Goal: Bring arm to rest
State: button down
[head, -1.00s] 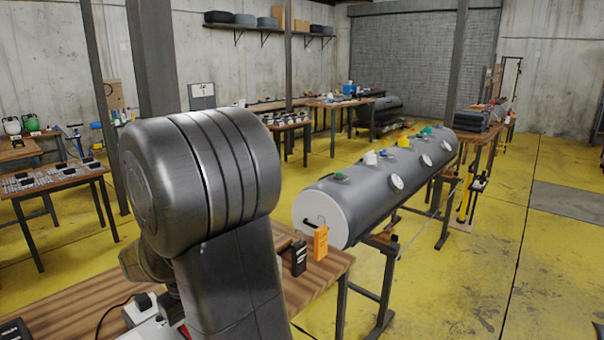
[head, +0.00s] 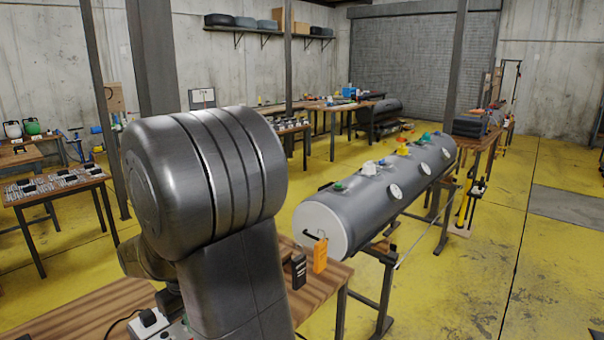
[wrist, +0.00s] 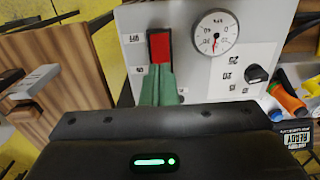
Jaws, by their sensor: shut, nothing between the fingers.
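My gripper (wrist: 158,70) shows in the wrist view as narrow grey-green fingers, shut and empty, beyond the dark gripper body. Its tips overlap the lower edge of a red switch (wrist: 160,47) on a light grey panel (wrist: 191,75); I cannot tell whether they touch it. In the head view my big grey arm joint fills the left middle and my gripper is hidden.
The panel has a round gauge (wrist: 214,32) and a black knob (wrist: 256,73). Yellow floor lies open farther right.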

notch_tip(320, 180, down, 8)
jog(key=b, duration=0.7)
jog(key=shift+r, duration=0.25)
notch_tip(320, 180, up, 9)
jog(key=p, duration=0.7)
jog(key=shift+r, duration=0.15)
jog(key=shift+d, duration=0.1)
